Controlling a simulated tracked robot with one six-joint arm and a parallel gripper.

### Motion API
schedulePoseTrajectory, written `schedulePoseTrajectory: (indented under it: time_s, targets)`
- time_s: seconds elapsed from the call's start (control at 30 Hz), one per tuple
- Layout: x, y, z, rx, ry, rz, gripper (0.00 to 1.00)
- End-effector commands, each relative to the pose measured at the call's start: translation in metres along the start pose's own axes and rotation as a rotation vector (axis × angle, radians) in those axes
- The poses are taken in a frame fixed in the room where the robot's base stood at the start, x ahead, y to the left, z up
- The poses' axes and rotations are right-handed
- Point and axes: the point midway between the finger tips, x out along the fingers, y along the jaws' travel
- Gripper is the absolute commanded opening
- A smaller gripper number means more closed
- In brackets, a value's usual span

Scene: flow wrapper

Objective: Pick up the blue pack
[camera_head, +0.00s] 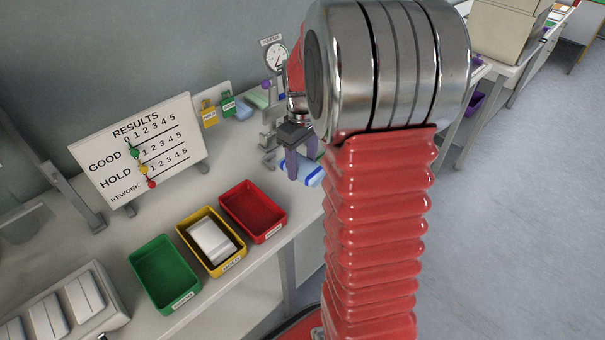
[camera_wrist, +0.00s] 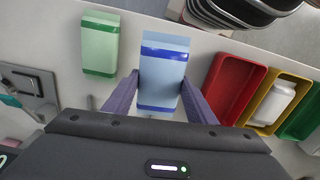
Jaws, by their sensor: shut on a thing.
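The blue pack (camera_wrist: 162,75) is a light blue box shape with darker blue bands, between the two purple fingers of my gripper (camera_wrist: 160,92) in the wrist view. The fingers press on its two long sides. In the head view my gripper (camera_head: 298,165) points down, and the blue pack (camera_head: 314,177) shows partly behind its fingers, with its far part hidden by my arm. I cannot tell whether the pack is clear of the table. A green pack (camera_wrist: 100,44) lies to the left of it in the wrist view, apart from my gripper.
Red (camera_head: 253,211), yellow (camera_head: 211,240) and green (camera_head: 164,274) trays stand in a row on the bench; the yellow one holds a white pack (camera_head: 210,238). A results board (camera_head: 138,150) and a dial gauge (camera_head: 275,57) stand behind. A metal fixture (camera_wrist: 32,88) is at left in the wrist view.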

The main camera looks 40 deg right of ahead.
Motion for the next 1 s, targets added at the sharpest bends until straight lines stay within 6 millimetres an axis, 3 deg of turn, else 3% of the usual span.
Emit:
schedulePoseTrajectory:
  time_s: [0.1,0.3,1.0]
  targets:
    - [-0.018,0.001,0.000,0.000,0.003,0.002,0.29]
    - [-0.032,0.000,0.000,0.000,0.000,0.000,0.29]
    - [-0.032,0.000,0.000,0.000,0.000,0.000,0.29]
